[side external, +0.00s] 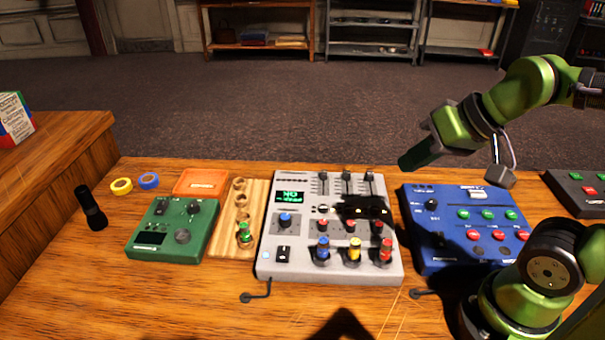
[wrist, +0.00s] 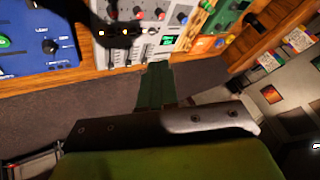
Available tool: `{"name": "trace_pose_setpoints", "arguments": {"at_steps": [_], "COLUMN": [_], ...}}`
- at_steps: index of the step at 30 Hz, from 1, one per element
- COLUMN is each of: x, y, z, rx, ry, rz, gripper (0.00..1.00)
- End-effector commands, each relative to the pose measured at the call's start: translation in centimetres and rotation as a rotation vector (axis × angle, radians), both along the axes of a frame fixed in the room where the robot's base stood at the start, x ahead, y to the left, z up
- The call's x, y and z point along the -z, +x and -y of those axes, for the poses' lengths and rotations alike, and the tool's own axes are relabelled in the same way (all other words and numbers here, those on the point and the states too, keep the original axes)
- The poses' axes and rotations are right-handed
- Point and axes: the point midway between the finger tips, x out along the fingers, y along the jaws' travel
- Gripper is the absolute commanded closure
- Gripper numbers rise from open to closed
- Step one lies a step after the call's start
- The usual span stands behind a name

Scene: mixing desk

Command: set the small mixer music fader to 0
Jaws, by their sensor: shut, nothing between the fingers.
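The grey mixer (side external: 268,245) stands mid-desk. Three dark fader caps sit near the top of its slots: left (side external: 323,176), middle (side external: 347,175) and right (side external: 370,176). Their labels are too small to read, so I cannot tell which is music. My gripper (side external: 404,164) is shut and empty, raised near the mixer's back right corner and apart from the faders. Its dark green fingers also show in the wrist view (wrist: 157,78).
A blue device (side external: 465,253) with green and red buttons stands right of the mixer. A wooden rack (side external: 230,222), green box (side external: 145,225) and orange tray (side external: 203,179) are at left. A dark shadow crosses the mixer's right half. The air around my gripper looks clear.

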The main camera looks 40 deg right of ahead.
Motion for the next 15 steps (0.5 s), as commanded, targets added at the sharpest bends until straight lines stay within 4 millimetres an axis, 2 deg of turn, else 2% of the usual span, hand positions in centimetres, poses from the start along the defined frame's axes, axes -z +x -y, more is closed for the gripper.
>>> {"name": "trace_pose_setpoints", "arguments": {"at_steps": [9, 12, 15], "x": [0.0, 0.2, 1.2], "y": [0.0, 0.0, 0.4], "z": [0.0, 0.0, 0.0], "rx": [0.000, -0.001, 0.000], "ry": [0.000, 0.001, 0.003], "rz": [0.000, -0.007, -0.057], "gripper": [1.00, 0.86, 0.71]}}
